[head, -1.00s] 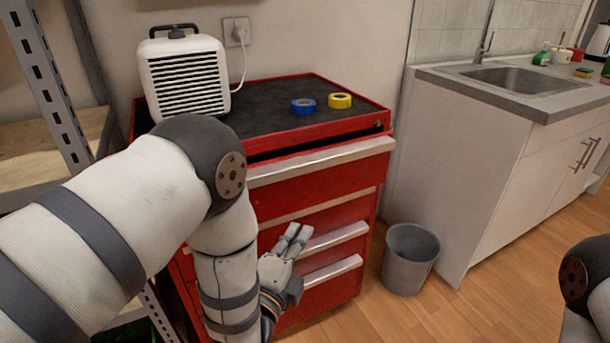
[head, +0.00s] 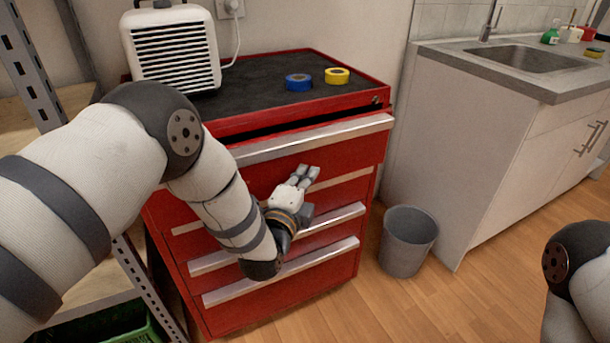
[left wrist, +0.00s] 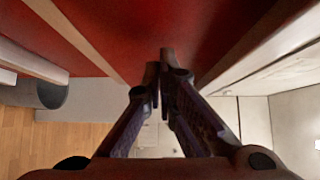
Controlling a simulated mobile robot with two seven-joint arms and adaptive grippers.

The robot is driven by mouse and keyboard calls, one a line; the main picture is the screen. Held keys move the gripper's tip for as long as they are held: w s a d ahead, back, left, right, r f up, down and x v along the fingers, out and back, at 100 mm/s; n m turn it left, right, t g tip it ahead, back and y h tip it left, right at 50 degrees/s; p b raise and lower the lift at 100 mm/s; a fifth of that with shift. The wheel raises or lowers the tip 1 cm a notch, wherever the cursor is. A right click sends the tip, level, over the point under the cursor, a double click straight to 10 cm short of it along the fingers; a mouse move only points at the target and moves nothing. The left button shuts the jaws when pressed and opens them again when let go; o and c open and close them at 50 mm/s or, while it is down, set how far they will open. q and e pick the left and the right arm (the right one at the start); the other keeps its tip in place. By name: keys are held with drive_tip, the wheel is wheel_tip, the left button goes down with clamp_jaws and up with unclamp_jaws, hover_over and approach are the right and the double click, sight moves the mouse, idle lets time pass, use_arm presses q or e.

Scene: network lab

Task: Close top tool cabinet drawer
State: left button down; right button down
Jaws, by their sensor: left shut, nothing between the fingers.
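The red tool cabinet (head: 182,256) stands against the wall in the head view. Its top drawer (head: 345,148) juts out a little, with a dark gap (head: 290,128) above its silver handle strip (head: 300,141). The drawers below sit flush. My left gripper (head: 306,174) is shut and empty in front of the top drawer's red face, below its handle strip. In the left wrist view, the shut fingers (left wrist: 160,75) point toward red drawer fronts; I cannot tell whether they touch. My right gripper is out of view; only part of the right arm shows.
Blue tape (head: 298,82), yellow tape (head: 337,76) and a white heater (head: 172,52) rest on the cabinet top. A grey bin (head: 408,242) stands right of the cabinet, beside the sink counter (head: 480,150). Metal shelving (head: 30,70) is at left.

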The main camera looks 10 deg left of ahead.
sight(292, 166)
use_arm(q)
drive_tip(key=shift+w+a, duration=0.15)
drive_tip(key=shift+w, duration=0.1)
